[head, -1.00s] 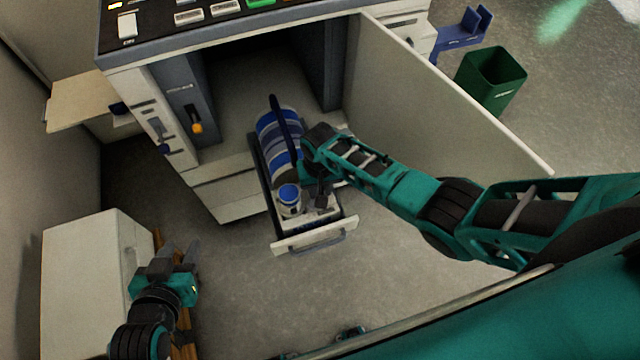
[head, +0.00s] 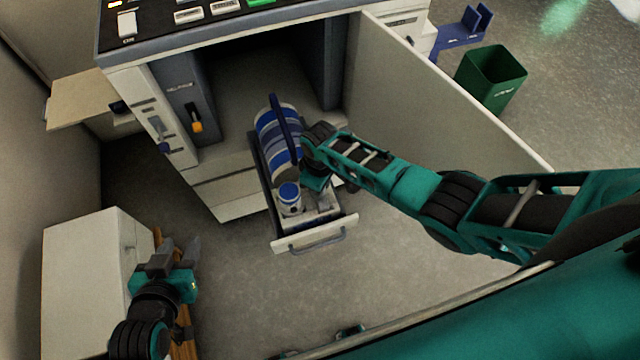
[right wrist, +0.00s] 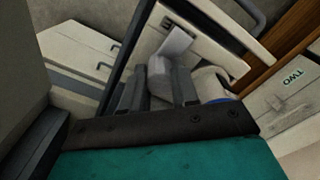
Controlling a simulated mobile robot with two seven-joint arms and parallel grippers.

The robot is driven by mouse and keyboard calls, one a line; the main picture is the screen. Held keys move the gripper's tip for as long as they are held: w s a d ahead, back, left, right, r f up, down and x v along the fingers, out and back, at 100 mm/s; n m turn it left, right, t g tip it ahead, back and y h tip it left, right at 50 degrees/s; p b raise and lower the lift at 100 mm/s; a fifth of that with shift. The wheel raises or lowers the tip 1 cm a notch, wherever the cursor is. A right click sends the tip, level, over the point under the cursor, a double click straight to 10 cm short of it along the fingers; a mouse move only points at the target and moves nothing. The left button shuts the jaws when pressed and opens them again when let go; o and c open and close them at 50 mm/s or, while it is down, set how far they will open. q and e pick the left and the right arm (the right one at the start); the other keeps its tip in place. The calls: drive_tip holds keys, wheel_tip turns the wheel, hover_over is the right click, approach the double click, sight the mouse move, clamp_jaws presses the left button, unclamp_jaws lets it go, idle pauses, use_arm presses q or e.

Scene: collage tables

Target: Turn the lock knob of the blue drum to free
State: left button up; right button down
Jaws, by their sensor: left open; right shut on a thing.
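The blue drum (head: 268,135), striped blue, white and grey, lies at the pulled-out tray (head: 315,238) in front of the open machine. My right gripper (head: 320,198) is beside the drum's near end, mostly hidden by its own wrist in the head view. In the right wrist view its fingers (right wrist: 158,88) are shut on a pale grey knob-like piece (right wrist: 160,72) with a light flap beyond it. I take this piece for the lock knob; its marking cannot be read. My left gripper (head: 180,250) is open and empty, low at the left, away from the drum.
A blue-capped white bottle (head: 290,198) stands in the tray next to my right gripper. The machine's open door (head: 440,100) is to the right, behind my right arm. A white cabinet (head: 80,275) is near my left gripper. A green bin (head: 490,80) stands far right.

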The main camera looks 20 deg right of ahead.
drive_tip(key=shift+n, duration=0.6)
drive_tip(key=c, duration=0.8)
unclamp_jaws()
drive_tip(key=shift+c, duration=0.2)
wheel_tip(320, 180, up, 13)
idle(0.3)
